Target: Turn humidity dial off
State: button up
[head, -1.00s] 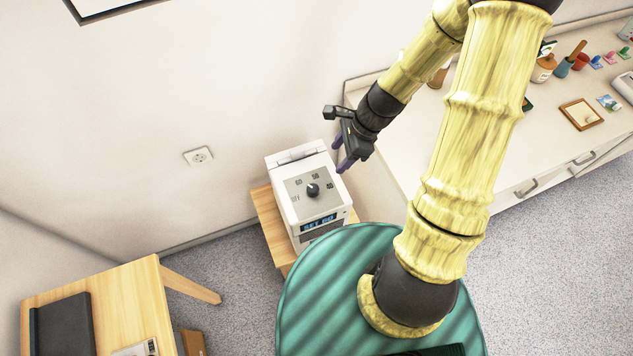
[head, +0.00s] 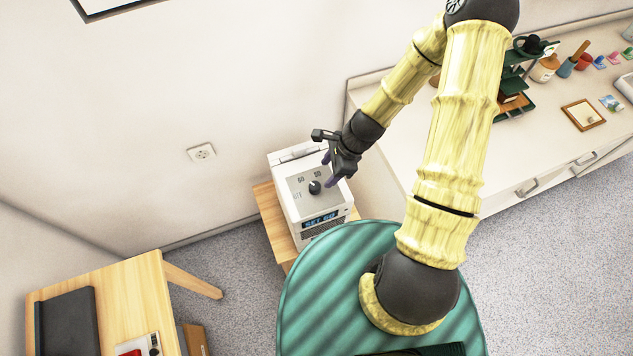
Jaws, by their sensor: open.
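The humidity dial (head: 314,187) is a round black knob on the grey top panel of a white box-shaped humidifier (head: 289,205). Numbers are printed around the knob, with 60 and 50 readable. A blue display on the front edge seems to read "SET 60". My gripper (head: 328,170) is open and empty, with its purple fingertips pointing down just above and right of the dial, apart from it as far as I can tell. It hides the right part of the panel and its markings.
The humidifier stands on a small wooden stand (head: 268,212) against the wall. A white counter (head: 440,165) with a framed print (head: 582,115) and several small items is at right. A wooden table (head: 125,298) is at lower left. Open floor lies at lower right.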

aim_at(315, 186)
jog(key=shift+p+x, duration=0.75)
jog(key=shift+x, duration=3.65)
jog(key=c, duration=1)
